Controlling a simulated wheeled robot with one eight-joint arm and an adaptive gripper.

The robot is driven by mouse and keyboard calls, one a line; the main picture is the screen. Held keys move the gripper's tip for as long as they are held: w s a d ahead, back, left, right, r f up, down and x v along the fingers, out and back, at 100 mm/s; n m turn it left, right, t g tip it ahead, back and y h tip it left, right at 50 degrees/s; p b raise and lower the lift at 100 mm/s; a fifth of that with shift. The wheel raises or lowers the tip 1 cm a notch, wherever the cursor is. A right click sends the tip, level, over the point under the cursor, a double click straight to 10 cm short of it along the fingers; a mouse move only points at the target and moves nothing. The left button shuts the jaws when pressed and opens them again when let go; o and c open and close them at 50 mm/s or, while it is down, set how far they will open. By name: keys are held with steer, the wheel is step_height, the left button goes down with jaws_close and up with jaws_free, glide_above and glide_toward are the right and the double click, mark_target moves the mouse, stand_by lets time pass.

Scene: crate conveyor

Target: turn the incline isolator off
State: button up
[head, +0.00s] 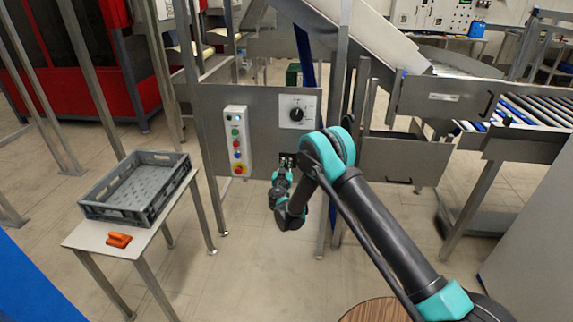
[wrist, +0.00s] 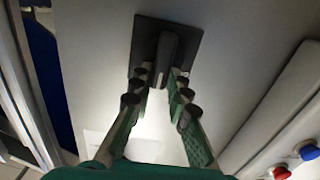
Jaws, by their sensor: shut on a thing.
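The isolator is a black square plate (wrist: 190,38) with a raised black bar handle (wrist: 167,48), fixed to a grey panel. In the wrist view the handle stands roughly upright in the picture, in line with the plate's sides. My gripper (wrist: 160,78) has one finger on each side of the handle's near end and is shut on it. In the head view my gripper (head: 286,165) is at the lower part of the grey panel (head: 265,135), below a white plate with a black dial (head: 297,113). My gripper mostly hides the isolator there.
A button box (head: 237,140) with coloured buttons is left of the dial. A grey crate (head: 180,204) and an orange object (head: 119,240) are on a small table (head: 92,238) at left. Metal posts and a roller conveyor (head: 535,108) stand to the right.

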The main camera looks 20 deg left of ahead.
steer(key=shift+n, duration=0.3)
jaws_close()
steer(key=shift+s+a+f+n, duration=0.1)
steer(key=shift+a+f+n, duration=0.2)
steer(key=shift+n, duration=2.55)
steer(key=shift+s+a+f+n, duration=0.1)
steer(key=shift+a+f+n, duration=0.15)
steer(key=shift+n, duration=2.55)
steer(key=shift+s+a+f+n, duration=0.1)
steer(key=shift+a+f+n, duration=0.2)
steer(key=shift+n, duration=2.55)
steer(key=o, duration=0.8)
jaws_free()
steer(key=shift+c, duration=0.2)
